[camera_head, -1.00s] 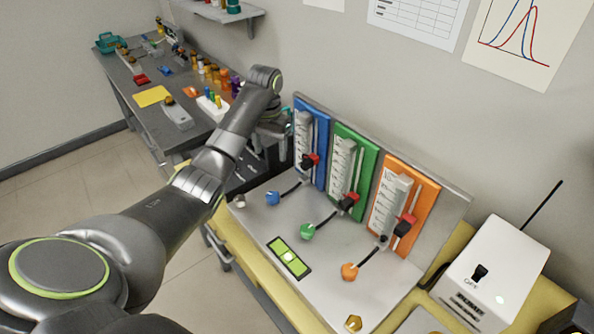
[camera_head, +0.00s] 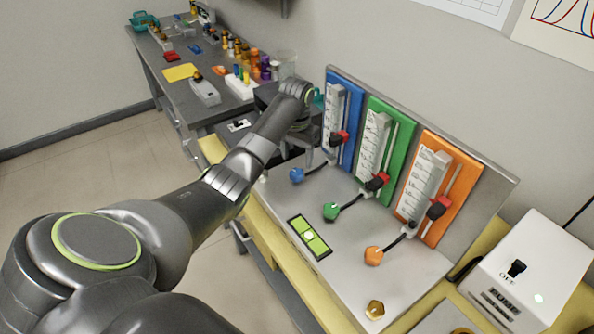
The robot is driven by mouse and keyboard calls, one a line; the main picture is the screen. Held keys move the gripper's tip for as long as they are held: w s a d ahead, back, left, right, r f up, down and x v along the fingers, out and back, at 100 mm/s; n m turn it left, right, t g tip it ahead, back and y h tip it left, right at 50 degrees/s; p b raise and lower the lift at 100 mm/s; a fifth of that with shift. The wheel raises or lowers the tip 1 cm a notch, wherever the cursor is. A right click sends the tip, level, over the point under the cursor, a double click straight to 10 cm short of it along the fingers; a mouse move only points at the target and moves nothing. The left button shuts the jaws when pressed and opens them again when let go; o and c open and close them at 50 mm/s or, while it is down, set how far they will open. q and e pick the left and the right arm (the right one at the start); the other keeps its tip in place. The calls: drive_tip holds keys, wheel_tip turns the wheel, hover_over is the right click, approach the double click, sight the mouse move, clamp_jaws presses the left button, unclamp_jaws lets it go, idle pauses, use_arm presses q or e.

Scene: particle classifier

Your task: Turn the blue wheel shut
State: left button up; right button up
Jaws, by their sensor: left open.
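The blue wheel (camera_head: 297,175) is a small knob on the pale sloping panel (camera_head: 280,200), in front of the blue gauge board (camera_head: 345,110). A dark tube runs from it toward a red-and-black fitting (camera_head: 339,138) on that board. My left arm reaches in from the left, and its wrist bends down beside the blue board. My left gripper (camera_head: 303,140) is above and behind the blue wheel, apart from it in the picture. It is open; its fingertips are mostly hidden by the wrist and hard to make out. My right gripper is not in view.
A green wheel (camera_head: 331,211), an orange wheel (camera_head: 373,255) and a brass knob (camera_head: 375,309) sit along the panel. A green level (camera_head: 309,236) lies on it. A white pump box (camera_head: 525,270) stands right. A grey bench (camera_head: 160,60) with bottles is at the back left.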

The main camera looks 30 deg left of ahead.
sight(297, 172)
use_arm(q)
drive_tip(key=shift+f, duration=2.55)
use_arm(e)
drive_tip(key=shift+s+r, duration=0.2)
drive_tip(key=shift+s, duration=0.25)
use_arm(q)
drive_tip(key=c, duration=1)
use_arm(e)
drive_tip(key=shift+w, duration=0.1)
use_arm(q)
drive_tip(key=shift+r, duration=0.1)
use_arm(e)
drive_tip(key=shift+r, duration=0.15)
